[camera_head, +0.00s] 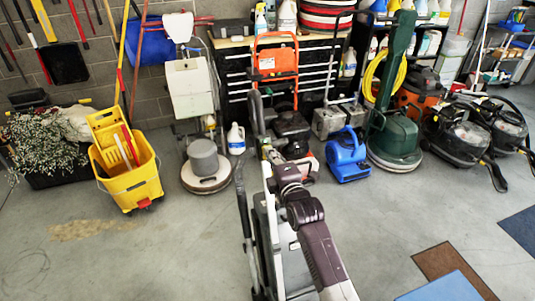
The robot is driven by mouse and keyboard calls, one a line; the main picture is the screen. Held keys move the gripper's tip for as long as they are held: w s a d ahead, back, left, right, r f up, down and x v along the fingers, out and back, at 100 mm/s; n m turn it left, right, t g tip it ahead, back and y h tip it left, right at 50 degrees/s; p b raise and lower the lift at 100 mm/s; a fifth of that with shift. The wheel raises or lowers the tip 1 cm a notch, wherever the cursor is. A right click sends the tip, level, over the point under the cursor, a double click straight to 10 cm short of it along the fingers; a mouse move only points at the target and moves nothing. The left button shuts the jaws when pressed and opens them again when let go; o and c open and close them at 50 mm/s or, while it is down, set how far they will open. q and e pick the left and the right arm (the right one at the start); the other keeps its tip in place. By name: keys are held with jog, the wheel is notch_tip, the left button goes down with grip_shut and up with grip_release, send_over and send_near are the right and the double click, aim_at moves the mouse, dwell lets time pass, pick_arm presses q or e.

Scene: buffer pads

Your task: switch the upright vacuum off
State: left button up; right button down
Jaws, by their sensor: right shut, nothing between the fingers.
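The upright vacuum (261,243) stands in the lower middle, close to me, with a black handle rising from its grey and black body. My right arm comes up from the bottom in front of it and hides much of its body. My right gripper (270,153) is shut and empty, at the upper part of the vacuum beside the black handle. I cannot tell whether the fingertips touch it. The switch cannot be made out. My left gripper is not in view.
Behind stand a yellow mop bucket (135,187), a floor machine (203,160), a blue blower (347,158) and a green floor machine (394,138). Brown (447,268) and blue (442,288) mats lie at lower right. The floor left of the vacuum is clear.

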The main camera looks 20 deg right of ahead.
jog(key=shift+w+f, duration=0.1)
jog(key=shift+w, duration=0.1)
jog(key=s+r+p, duration=0.2)
jog(key=s+p, duration=0.3)
jog(key=shift+s, duration=0.4)
jog(key=shift+d, duration=0.1)
dwell(0.4)
